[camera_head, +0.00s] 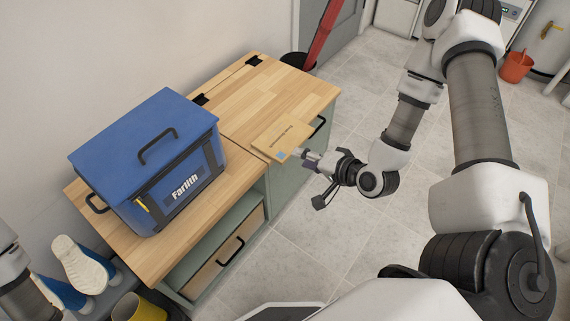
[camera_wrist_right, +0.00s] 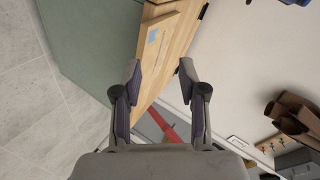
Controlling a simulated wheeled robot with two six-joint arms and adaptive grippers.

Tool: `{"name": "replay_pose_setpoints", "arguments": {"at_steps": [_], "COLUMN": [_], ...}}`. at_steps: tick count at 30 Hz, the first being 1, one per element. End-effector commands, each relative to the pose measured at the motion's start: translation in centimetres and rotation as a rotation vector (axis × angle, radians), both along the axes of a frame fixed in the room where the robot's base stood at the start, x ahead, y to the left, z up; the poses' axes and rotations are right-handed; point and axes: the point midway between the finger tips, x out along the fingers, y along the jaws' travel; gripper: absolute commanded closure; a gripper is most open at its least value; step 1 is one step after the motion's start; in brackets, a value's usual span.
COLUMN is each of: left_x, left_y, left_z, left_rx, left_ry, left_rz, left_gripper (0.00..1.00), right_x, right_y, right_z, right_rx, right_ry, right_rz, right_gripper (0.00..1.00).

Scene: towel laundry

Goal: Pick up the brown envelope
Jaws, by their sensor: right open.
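The brown envelope (camera_head: 284,138) lies near the edge of the wooden cabinet top, with dark print and a small blue square at its near corner. It also shows in the right wrist view (camera_wrist_right: 157,47), beyond the fingers. My right gripper (camera_head: 303,156) is beside that near corner, reaching in from the right. In the wrist view its fingers (camera_wrist_right: 160,70) are spread apart with nothing gripped between them. Whether a fingertip touches the envelope I cannot tell. Only part of my left arm shows at the lower left; its gripper is out of view.
A blue box (camera_head: 150,125) with black handles stands on the near part of the cabinet top (camera_head: 255,95). The wood behind the envelope is clear. Shoes (camera_head: 85,262) and a yellow container (camera_head: 140,308) are at the lower left. A red bucket (camera_head: 515,67) stands far right.

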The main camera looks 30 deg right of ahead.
Motion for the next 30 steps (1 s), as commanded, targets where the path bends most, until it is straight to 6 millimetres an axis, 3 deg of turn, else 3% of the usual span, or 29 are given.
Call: {"name": "replay_pose_setpoints", "arguments": {"at_steps": [1,3,6,9,14,20,24,30], "left_x": [0.0,0.0,0.0,0.0,0.1,0.1,0.2,0.3], "left_y": [0.0,0.0,0.0,0.0,0.0,0.0,0.0,0.1], "left_z": [-6.0,-9.8,-13.9,-16.3,-17.5,-18.9,-21.1,-21.4], "left_rx": [0.000,0.000,0.000,0.000,0.000,0.000,0.001,0.001], "left_ry": [0.000,0.000,0.000,0.000,-0.001,-0.003,-0.006,-0.007], "left_rz": [0.000,-0.001,0.000,0.000,0.000,0.002,0.006,0.009], "left_gripper": [0.59,0.59,0.59,0.59,0.59,0.59,0.59,0.59], "right_x": [0.7,1.5,2.1,2.2,2.8,5.5,7.9,9.9], "right_y": [-1.0,-2.4,-4.1,-5.4,-6.1,-5.6,-5.2,-5.0], "right_z": [-4.4,-5.8,-7.0,-7.4,-6.9,-6.8,-7.2,-6.6], "right_rx": [0.064,0.161,0.285,0.374,0.430,0.430,0.426,0.429], "right_ry": [-0.063,-0.158,-0.278,-0.362,-0.417,-0.419,-0.419,-0.414], "right_rz": [-0.050,-0.112,-0.179,-0.220,-0.239,-0.236,-0.236,-0.241], "right_gripper": [0.58,0.58,0.58,0.58,0.58,0.58,0.58,0.58]}}
